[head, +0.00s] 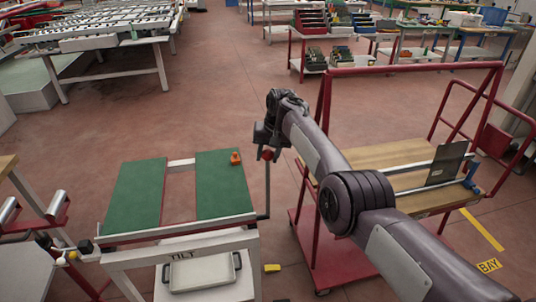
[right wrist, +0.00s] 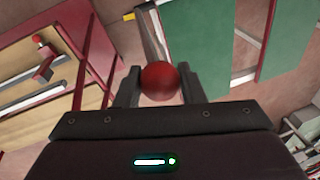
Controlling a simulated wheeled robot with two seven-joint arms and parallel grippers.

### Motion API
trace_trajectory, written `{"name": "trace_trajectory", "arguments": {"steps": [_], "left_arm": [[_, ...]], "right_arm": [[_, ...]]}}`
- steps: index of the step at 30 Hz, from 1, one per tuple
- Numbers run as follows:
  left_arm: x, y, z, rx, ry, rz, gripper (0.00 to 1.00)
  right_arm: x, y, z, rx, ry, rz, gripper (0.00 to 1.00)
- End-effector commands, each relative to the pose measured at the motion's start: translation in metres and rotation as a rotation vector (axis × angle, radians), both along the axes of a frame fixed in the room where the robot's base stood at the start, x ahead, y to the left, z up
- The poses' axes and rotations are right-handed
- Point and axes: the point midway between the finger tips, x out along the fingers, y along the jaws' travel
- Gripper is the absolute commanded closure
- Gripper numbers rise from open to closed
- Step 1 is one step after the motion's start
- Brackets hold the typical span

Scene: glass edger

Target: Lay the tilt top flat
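The tilt top (head: 137,195), two green pads joined by pale rails, sits on a white stand marked TILT (head: 183,256). It looks near level, but I cannot tell its exact angle. A lever (head: 267,190) with a red knob (right wrist: 160,80) stands roughly upright at the stand's right side. My right gripper (head: 268,148) is at the lever's top. In the right wrist view its fingers lie on both sides of the knob and appear closed against it. The green pads (right wrist: 278,40) also show there. My left gripper is not in view.
An orange object (head: 236,158) sits on the right pad. A red-framed trolley (head: 330,240) with a wooden bed and a dark panel (head: 446,163) stands at right. A yellow block (head: 272,268) lies on the floor by the stand.

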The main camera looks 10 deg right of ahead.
Motion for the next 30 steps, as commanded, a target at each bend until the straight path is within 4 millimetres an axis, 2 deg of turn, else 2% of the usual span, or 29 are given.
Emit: {"name": "trace_trajectory", "arguments": {"steps": [1, 5, 6, 17, 22, 30], "left_arm": [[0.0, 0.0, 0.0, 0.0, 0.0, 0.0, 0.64], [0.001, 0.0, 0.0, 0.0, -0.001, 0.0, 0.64], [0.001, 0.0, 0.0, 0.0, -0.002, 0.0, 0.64], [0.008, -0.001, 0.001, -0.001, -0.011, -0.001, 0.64], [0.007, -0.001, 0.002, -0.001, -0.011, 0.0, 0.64], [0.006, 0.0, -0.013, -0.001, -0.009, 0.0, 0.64]], "right_arm": [[0.002, 0.0, 0.003, 0.001, -0.009, -0.001, 0.63], [0.002, 0.0, 0.002, 0.0, -0.008, -0.001, 0.46], [0.001, 0.0, 0.002, 0.001, -0.007, -0.001, 0.44], [0.001, -0.001, 0.008, 0.0, -0.005, -0.001, 0.44], [-0.002, -0.004, 0.027, 0.001, -0.006, -0.001, 0.44], [-0.007, -0.01, 0.066, 0.001, -0.006, 0.0, 0.44]]}}
